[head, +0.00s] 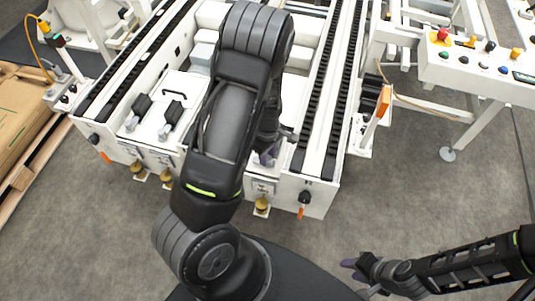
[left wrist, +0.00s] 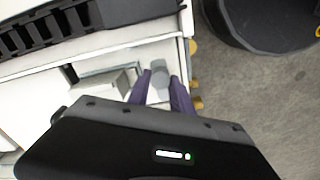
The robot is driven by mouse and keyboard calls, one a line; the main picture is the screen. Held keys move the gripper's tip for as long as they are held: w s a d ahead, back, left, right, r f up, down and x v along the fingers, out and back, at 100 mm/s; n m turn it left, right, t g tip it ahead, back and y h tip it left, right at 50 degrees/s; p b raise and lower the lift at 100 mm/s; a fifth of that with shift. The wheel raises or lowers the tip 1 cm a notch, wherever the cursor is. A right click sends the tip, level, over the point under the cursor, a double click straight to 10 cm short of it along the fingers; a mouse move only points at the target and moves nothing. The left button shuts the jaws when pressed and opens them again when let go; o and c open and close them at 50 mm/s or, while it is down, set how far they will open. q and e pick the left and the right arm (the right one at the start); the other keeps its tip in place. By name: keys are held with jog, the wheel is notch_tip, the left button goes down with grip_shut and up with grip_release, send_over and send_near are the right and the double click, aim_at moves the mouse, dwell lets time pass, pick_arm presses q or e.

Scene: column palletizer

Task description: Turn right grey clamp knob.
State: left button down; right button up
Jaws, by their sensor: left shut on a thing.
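The grey clamp knob (left wrist: 158,74) is a small grey round piece on the white machine front in the left wrist view. My left gripper (left wrist: 161,88) has its purple fingers on both sides of the knob and is shut on it. In the head view my left gripper (head: 268,157) is at the front right part of the machine, and my own arm hides most of the knob there. My right gripper (head: 354,277) is low at the right, away from the machine, with its fingers apart and empty.
The white machine has black roller tracks (head: 325,90) at both sides. Two dark clamp handles (head: 172,112) stand on its left panel. A brass-coloured foot (head: 262,206) and a black knob (head: 305,197) are near the gripper. A button panel (head: 480,65) stands at right. The grey floor is clear.

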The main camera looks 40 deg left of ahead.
dwell(0.3)
pick_arm(q)
jog(key=c, duration=1.1)
grip_release()
jog(key=shift+c, duration=0.2)
notch_tip(320, 180, up, 8)
jog(key=shift+f+p, duration=0.1)
jog(key=shift+p, duration=0.75)
